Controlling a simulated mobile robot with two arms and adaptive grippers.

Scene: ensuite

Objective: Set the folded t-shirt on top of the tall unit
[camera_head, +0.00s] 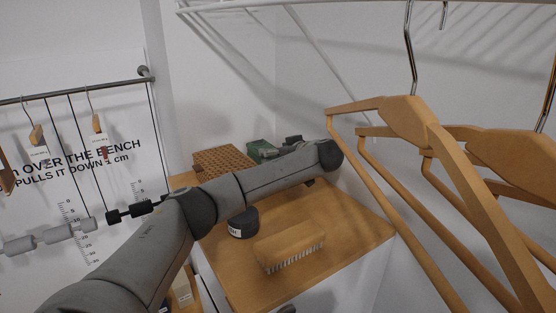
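A wooden-topped unit (350,232), which I take to be the tall unit, stands in the corner below me. My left arm (245,185) comes in from the lower left and reaches across its top, hiding part of the surface. I cannot make out the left gripper's fingers. My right gripper is not in view. No folded t-shirt can be clearly recognised. A green item (262,150) lies at the back of the top, partly behind my arm; I cannot tell what it is.
On the top are a wooden brush (290,244), a dark round tin (243,223) and a brown perforated block (222,160). Wooden hangers (408,118) hang close on the right. A rail (75,92) runs at the left. The top's right front is bare.

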